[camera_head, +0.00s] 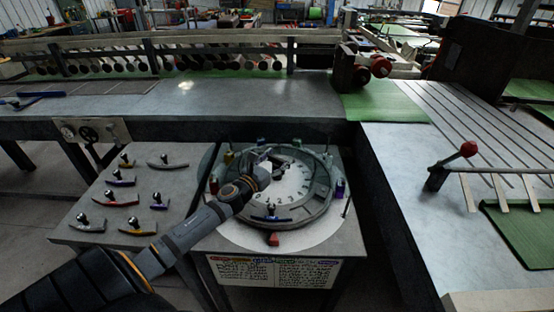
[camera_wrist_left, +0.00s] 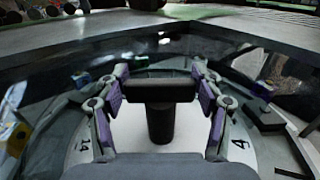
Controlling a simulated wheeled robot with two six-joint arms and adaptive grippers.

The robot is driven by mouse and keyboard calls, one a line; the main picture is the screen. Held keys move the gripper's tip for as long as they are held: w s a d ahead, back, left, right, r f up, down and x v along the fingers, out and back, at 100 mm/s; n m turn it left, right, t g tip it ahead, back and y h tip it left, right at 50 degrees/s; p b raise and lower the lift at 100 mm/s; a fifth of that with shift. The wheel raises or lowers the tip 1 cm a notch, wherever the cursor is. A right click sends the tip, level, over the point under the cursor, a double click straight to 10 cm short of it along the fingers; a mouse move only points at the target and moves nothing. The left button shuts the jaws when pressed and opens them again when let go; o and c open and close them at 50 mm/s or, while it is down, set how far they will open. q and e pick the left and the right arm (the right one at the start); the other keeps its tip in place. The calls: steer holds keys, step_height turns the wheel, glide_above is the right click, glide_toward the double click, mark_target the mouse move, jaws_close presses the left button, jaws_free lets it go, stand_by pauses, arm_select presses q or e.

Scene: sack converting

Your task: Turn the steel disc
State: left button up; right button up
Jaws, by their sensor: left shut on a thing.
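The round steel disc (camera_head: 292,184) lies on a small table in the head view, with a pale face, dark marks and a grey rim. In the left wrist view, numbers such as a 4 show on its pale part (camera_wrist_left: 238,150). My left gripper (camera_head: 272,160) is over the far left part of the disc. In the wrist view its purple-padded fingers (camera_wrist_left: 160,105) are shut around a dark T-shaped handle (camera_wrist_left: 160,88) standing up from below. The gripper and arm hide part of the disc. My right gripper is not in view.
Coloured blocks, among them a red one (camera_head: 273,239) and a purple one (camera_head: 340,188), stand around the disc. A curved piece with a knob (camera_head: 270,218) lies on its near side. Several similar pieces lie on the left table (camera_head: 100,180). A long bench (camera_head: 230,97) runs behind.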

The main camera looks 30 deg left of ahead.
arm_select(q)
steer(key=shift+h, duration=0.3)
steer(key=o, duration=1.7)
step_height(320, 180, up, 10)
steer(key=shift+r, duration=0.1)
